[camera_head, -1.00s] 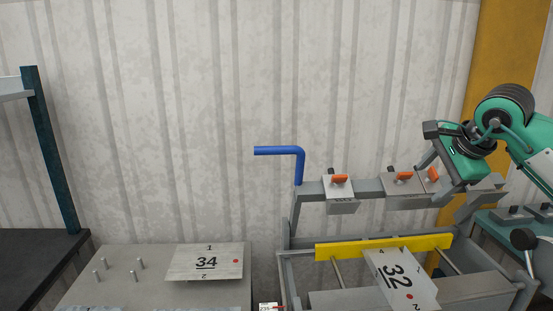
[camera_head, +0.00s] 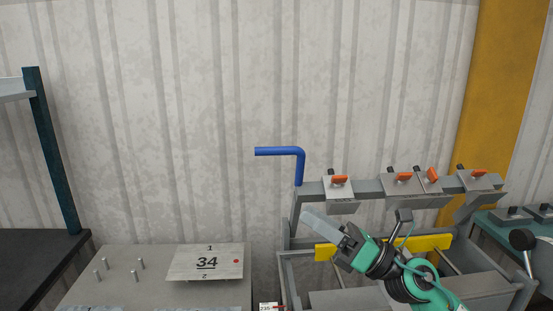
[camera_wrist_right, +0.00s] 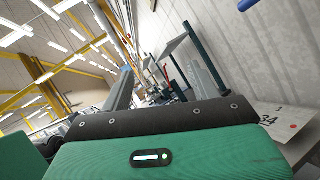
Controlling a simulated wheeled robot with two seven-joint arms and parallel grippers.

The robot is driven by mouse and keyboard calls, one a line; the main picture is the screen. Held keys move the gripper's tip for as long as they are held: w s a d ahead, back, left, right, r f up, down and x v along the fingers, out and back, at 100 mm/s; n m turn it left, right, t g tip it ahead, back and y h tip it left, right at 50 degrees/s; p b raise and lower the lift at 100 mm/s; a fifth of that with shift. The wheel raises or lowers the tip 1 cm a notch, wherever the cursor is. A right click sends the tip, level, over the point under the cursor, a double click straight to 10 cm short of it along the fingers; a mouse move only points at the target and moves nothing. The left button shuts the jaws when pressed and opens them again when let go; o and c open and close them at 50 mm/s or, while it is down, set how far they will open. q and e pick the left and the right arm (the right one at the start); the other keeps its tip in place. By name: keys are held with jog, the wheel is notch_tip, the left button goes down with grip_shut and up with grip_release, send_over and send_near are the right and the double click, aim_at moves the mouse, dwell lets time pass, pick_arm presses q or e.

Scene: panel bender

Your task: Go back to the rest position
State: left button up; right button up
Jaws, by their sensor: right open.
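My right gripper (camera_head: 322,224) is in front of the panel bender in the head view, its grey fingers pointing up and left. It is open, with nothing seen in it. The green wrist body fills the bottom of the right wrist view (camera_wrist_right: 170,155). The bender's beam (camera_head: 365,190) with several orange-handled clamps is behind and above the gripper. The yellow bar (camera_head: 432,243) is partly hidden by my arm. My left gripper is not in view.
A plate marked 34 (camera_head: 207,262) lies on a grey table (camera_head: 120,285) with several upright pins. A blue handle (camera_head: 280,151) rises at the bender's left. A dark shelf frame (camera_head: 50,150) stands at far left.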

jog(key=s+d+f+m+t+h, duration=0.1)
jog(key=d+f+m+t+h, duration=0.2)
jog(key=d+f+m+h, duration=0.65)
jog(key=s+f+m+t+h, duration=0.15)
jog(key=f+m+h, duration=0.4)
jog(key=m, duration=0.85)
jog(key=d+f+m+t+h, duration=0.3)
jog(key=d+f+m+h, duration=0.3)
jog(key=f+m, duration=0.4)
jog(key=s+f+m+g, duration=0.4)
jog(key=s+f+g, duration=0.4)
jog(key=s, duration=0.5)
jog(key=s+f+m+g, duration=0.5)
jog(key=s+f, duration=0.5)
jog(key=s, duration=0.2)
notch_tip(320, 180, down, 32)
jog(key=g, duration=0.1)
jog(key=s+d+f, duration=0.2)
jog(key=s+f, duration=0.7)
jog(key=s+d+f+g, duration=0.1)
jog(key=s+f, duration=0.8)
jog(key=s, duration=0.1)
jog(key=shift+s+d+f+n, duration=0.2)
jog(key=shift+d+f+n, duration=0.1)
jog(key=shift+d+n, duration=0.05)
